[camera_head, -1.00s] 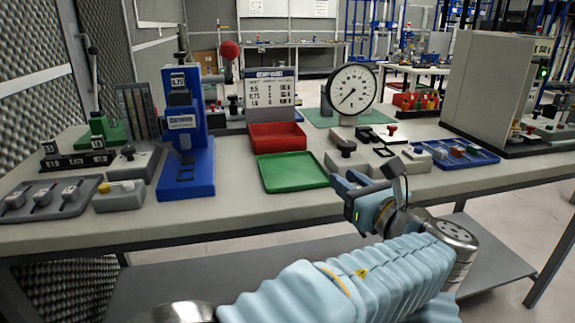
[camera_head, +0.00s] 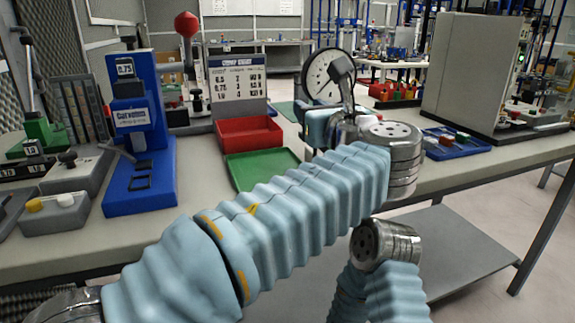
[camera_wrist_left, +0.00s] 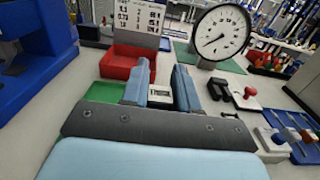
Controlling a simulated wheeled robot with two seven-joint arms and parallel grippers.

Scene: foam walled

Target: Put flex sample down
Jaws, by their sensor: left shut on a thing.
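My left gripper (camera_wrist_left: 161,88) is shut on a small piece with a pale label, which I take to be the flex sample (camera_wrist_left: 160,96); it shows between the two blue fingers in the left wrist view. Most of the piece is hidden by the gripper's dark crossbar. In the head view my left gripper (camera_head: 318,126) is over the bench, right of the green tray (camera_head: 262,166), its fingers and the sample hidden by my wrist. The green tray also shows in the left wrist view (camera_wrist_left: 104,92), left of the fingers. My right gripper is not in view.
A red tray (camera_head: 248,132) lies behind the green one. A dial gauge (camera_head: 318,76) stands just beyond my gripper. A blue test stand (camera_head: 140,150) is at the left. A blue tray of parts (camera_head: 455,143) and a grey cabinet (camera_head: 470,75) are at the right.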

